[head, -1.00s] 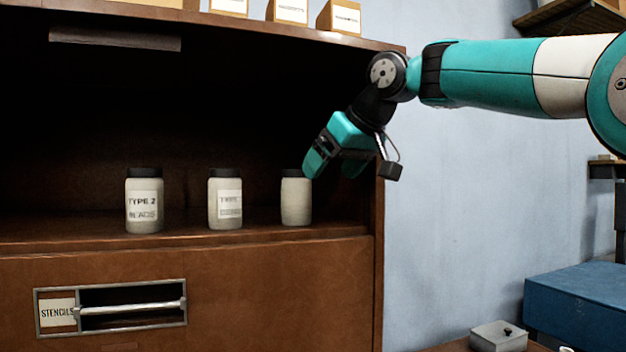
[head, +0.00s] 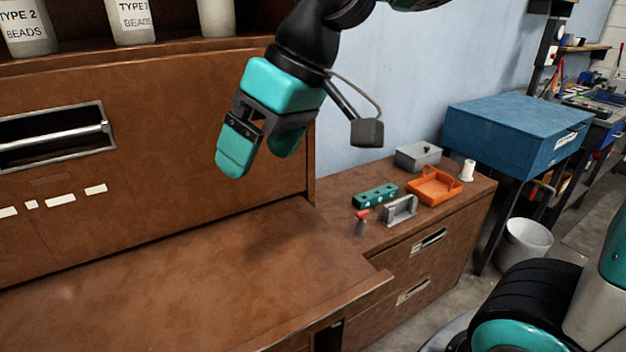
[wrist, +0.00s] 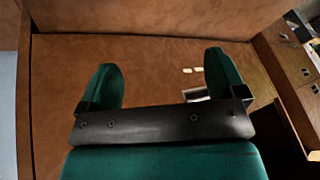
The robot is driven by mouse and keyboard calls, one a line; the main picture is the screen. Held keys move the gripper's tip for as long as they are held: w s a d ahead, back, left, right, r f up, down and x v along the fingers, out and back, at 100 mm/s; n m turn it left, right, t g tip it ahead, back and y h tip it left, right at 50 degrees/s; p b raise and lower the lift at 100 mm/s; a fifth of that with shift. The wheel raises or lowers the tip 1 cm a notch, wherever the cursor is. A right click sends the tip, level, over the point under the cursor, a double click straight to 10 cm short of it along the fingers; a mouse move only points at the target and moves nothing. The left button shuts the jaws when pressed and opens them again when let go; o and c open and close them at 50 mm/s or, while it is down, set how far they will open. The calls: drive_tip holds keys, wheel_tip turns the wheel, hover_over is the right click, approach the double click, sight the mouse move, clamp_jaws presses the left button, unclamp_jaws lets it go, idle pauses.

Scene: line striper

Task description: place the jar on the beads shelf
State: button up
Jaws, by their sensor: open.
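Three pale jars stand in a row on the shelf (head: 170,45) at the top left of the head view, their tops cut off. The left jar (head: 27,28) reads "TYPE 2 BEADS". The middle jar (head: 131,20) also has a beads label. The right jar (head: 216,16) shows no readable label. My gripper (head: 262,158) is open and empty, fingers pointing down, below and to the right of the jars, in front of the brown cabinet. The wrist view shows both fingers (wrist: 160,90) apart with nothing between them.
Below my gripper is a bare brown desktop (head: 200,275). The side counter holds a green block (head: 376,195), an orange tray (head: 434,187), a grey holder (head: 400,210), a grey box (head: 418,155) and a small red-topped bottle (head: 361,222). A blue cabinet (head: 520,132) stands behind.

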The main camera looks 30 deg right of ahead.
drive_tip(key=s+f+g, duration=0.2)
drive_tip(key=s+f, duration=0.7)
drive_tip(key=s, duration=0.2)
drive_tip(key=shift+s+n+g, duration=0.2)
drive_tip(key=shift+n+g, duration=0.1)
drive_tip(key=shift+n, duration=0.1)
drive_tip(key=shift+c, duration=0.5)
